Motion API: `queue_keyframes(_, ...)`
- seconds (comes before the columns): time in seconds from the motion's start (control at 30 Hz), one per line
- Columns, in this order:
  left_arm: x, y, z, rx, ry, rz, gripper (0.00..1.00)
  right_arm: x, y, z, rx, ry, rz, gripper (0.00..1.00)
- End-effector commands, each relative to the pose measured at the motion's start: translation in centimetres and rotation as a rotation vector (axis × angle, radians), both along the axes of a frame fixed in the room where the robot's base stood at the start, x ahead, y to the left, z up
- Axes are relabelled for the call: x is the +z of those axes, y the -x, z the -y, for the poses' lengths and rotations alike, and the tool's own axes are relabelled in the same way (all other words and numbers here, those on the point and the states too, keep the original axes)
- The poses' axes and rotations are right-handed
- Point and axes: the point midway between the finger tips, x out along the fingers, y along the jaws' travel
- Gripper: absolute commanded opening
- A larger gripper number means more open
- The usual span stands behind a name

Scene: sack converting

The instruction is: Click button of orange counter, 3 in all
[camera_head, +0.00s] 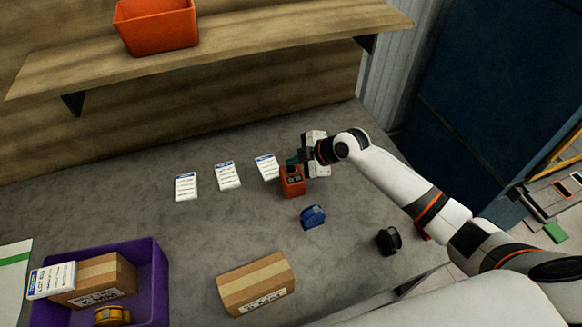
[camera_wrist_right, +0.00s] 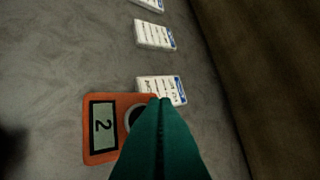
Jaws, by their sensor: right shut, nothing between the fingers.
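The orange counter (camera_head: 292,183) stands on the grey table, at the right end of a row of white cards. In the right wrist view the counter (camera_wrist_right: 98,157) shows a display reading 2, and its dark round button (camera_wrist_right: 134,117) is partly covered by my fingers. My right gripper (camera_head: 292,160) is shut and empty, with its green fingertips over the counter's button. In the right wrist view the shut fingertips (camera_wrist_right: 162,102) overlap the button; whether they touch it I cannot tell. My left gripper is not in view.
White cards (camera_head: 228,175) lie left of the counter. A blue tape dispenser (camera_head: 313,217), a black one (camera_head: 389,240) and a cardboard box (camera_head: 256,285) are nearer. A purple crate (camera_head: 158,285) holds a box. An orange bin (camera_head: 155,28) sits on the shelf (camera_head: 230,50) above.

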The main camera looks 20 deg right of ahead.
Motion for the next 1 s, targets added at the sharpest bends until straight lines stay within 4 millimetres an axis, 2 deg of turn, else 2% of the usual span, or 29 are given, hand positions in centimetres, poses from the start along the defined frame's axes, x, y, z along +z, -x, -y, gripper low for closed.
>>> queue_keyframes(0.73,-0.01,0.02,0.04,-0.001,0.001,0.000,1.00,-0.01,0.00,-0.01,0.000,0.000,0.000,0.00)
queue_keyframes(1.0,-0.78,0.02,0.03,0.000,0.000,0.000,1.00,-0.86,0.02,0.01,0.001,0.000,-0.001,0.00)
